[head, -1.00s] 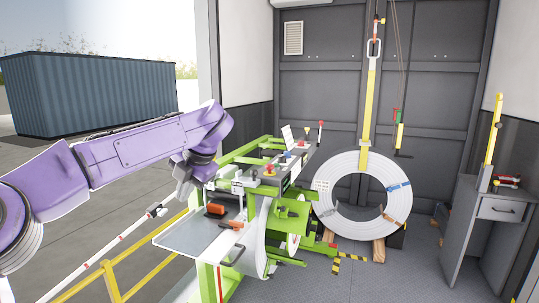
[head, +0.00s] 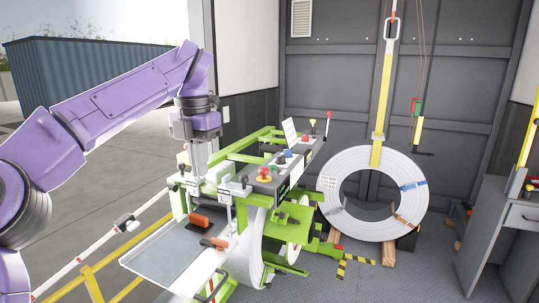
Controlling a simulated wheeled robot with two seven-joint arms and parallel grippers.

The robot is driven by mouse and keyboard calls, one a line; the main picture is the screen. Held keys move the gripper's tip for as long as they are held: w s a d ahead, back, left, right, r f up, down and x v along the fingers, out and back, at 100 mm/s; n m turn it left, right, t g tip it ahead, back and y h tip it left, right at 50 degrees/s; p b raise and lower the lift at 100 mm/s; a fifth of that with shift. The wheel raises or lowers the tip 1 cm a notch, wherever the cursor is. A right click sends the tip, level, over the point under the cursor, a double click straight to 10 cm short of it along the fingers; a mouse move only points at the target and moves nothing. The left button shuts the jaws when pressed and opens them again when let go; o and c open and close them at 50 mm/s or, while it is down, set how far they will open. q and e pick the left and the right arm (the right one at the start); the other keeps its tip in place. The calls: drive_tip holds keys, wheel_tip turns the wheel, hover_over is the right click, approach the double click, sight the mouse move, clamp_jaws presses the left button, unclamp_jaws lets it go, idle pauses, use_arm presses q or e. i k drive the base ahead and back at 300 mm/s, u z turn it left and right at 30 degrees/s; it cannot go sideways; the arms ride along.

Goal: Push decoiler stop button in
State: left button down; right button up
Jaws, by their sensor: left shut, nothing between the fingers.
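A red mushroom button on a yellow base (head: 263,173) sits on the near end of the grey control panel (head: 272,186) on top of the green machine. Its label is too small to read, and I cannot tell whether it is pressed in. My left gripper (head: 199,174) points down at the left of the machine, left of the red button and apart from it. Its fingers are shut with nothing between them. My right gripper is not in view.
Blue and other small knobs (head: 281,160) and black-handled levers (head: 244,181) stand near the button. A grey tray (head: 165,262) with orange-handled parts lies in front. A large white coil (head: 338,214) stands right. A yellow rail (head: 92,287) is front left.

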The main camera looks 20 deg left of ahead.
sight(264, 171)
drive_tip(key=i, duration=1.3)
